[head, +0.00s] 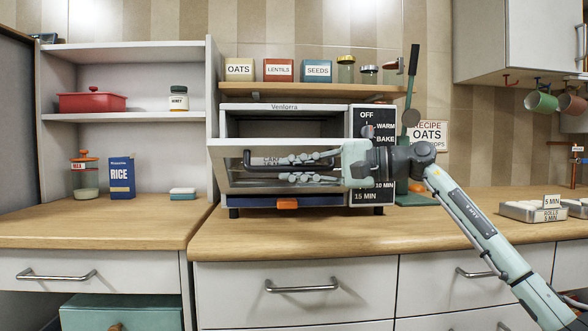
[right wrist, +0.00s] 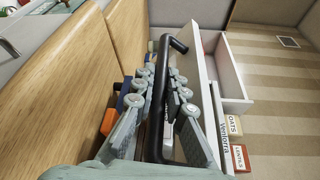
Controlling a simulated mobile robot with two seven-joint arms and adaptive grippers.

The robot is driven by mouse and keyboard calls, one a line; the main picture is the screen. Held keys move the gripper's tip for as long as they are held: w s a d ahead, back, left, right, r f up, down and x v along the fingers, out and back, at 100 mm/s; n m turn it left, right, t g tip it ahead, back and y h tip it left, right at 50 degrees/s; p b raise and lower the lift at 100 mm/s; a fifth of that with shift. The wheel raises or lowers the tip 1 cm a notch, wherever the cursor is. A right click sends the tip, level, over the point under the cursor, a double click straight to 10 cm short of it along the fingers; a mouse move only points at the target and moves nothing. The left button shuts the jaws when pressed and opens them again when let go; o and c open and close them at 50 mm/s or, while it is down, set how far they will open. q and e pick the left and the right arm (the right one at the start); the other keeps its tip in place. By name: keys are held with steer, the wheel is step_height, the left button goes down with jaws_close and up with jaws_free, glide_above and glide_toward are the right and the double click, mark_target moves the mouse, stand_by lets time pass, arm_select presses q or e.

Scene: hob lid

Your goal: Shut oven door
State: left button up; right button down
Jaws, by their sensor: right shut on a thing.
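The oven (head: 285,107), labelled Venlorra, stands on the counter. Its pale door (head: 225,165) is partly open, tilted outward with its top edge away from the frame, and the dark cavity shows above it. A dark bar handle (head: 250,161) runs across the door front. My right gripper (head: 285,168) reaches in from the right, its fingers above and below the handle, shut on it. In the right wrist view the black handle (right wrist: 158,95) passes between the fingers (right wrist: 160,85), beside the pale door (right wrist: 206,85). My left gripper is out of view.
The control panel (head: 366,125) is just behind my right gripper. Jars and label boxes line the shelf (head: 315,90) above the oven. Trays of rolls (head: 532,211) sit at the right. The wooden counter (head: 300,235) in front of the oven is clear.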

steer(key=c, duration=1.8)
jaws_free()
steer(key=shift+c, duration=0.2)
steer(key=v, duration=1.2)
